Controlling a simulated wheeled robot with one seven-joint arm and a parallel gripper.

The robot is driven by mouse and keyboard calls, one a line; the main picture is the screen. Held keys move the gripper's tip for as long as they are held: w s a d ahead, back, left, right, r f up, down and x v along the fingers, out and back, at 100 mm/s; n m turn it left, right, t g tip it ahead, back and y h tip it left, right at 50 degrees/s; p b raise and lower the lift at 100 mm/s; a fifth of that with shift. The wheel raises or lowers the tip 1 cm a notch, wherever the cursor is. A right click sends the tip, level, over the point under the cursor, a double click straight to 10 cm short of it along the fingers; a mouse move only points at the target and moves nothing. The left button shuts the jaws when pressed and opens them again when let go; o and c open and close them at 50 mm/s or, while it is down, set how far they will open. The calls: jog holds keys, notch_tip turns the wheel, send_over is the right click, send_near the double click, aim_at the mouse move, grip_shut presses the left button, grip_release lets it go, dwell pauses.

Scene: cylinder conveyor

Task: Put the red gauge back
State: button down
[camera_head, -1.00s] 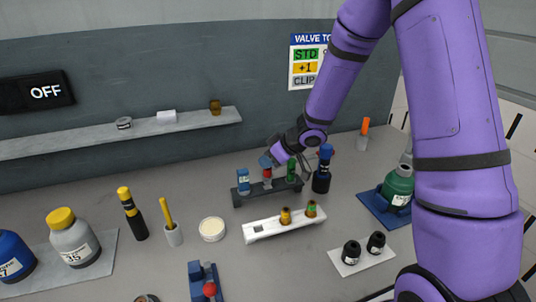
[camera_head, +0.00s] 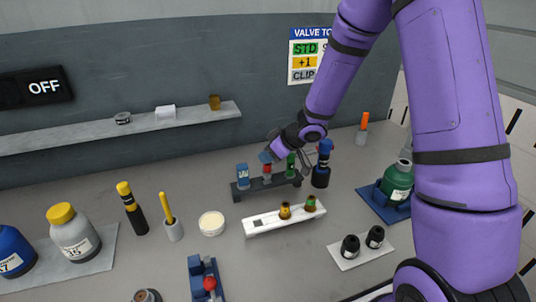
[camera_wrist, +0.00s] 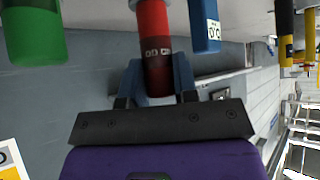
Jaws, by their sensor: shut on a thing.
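The red gauge (camera_head: 267,170) stands between the blue gauge (camera_head: 243,176) and the green gauge (camera_head: 291,164) at the dark rack (camera_head: 249,192). My gripper (camera_head: 271,156) is at the gauge's upper end. In the wrist view, my gripper (camera_wrist: 157,82) has a blue finger on each side of the red gauge (camera_wrist: 153,25) and is shut on it. The green gauge (camera_wrist: 35,35) and blue gauge (camera_wrist: 204,25) flank it there. The gauge's lower end is too small to tell whether it is fully seated in the rack.
A white rack (camera_head: 265,228) with two amber vials stands in front. A dark blue-topped bottle (camera_head: 321,165) is close on the right. A green bottle (camera_head: 397,183) sits on a blue base farther right. A white round dish (camera_head: 211,223) lies to the left.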

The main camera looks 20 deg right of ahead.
aim_at(268, 171)
jog(key=shift+f, duration=1.5)
jog(key=c, duration=0.8)
grip_release()
jog(key=shift+r, duration=3)
